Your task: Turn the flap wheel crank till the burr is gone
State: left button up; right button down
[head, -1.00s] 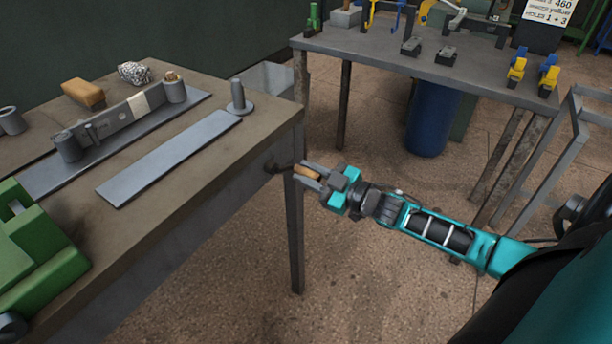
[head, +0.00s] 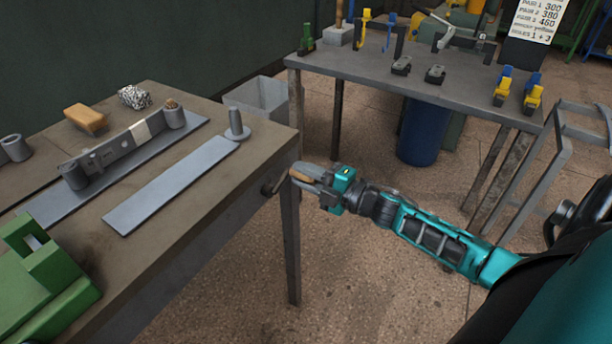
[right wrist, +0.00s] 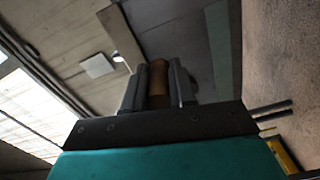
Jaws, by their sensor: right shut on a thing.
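The crank (head: 272,187) is a dark arm at the end face of the left workbench, with a light wooden handle (head: 299,176). My right gripper (head: 303,174) is shut on that handle beside the bench edge. In the right wrist view the brown handle (right wrist: 158,80) stands upright between the two dark fingers (right wrist: 157,88). The flap wheel cannot be made out, and no burr can be told on the parts in view. My left gripper is not in view.
The left workbench (head: 240,170) carries a grey flat strip (head: 172,187), a holed bar (head: 125,145), a wooden block (head: 87,118) and a green machine (head: 45,280). A second table (head: 350,65) with clamps stands behind. A blue bin (head: 425,130) is under it.

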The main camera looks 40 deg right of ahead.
jog(key=shift+s+a+r+n+p, duration=0.1)
jog(key=shift+a+r+n+p, duration=0.25)
jog(key=shift+n, duration=0.5)
jog(key=shift+s+a+r+n, duration=0.15)
jog(key=shift+r+n, duration=0.4)
jog(key=shift+n, duration=0.3)
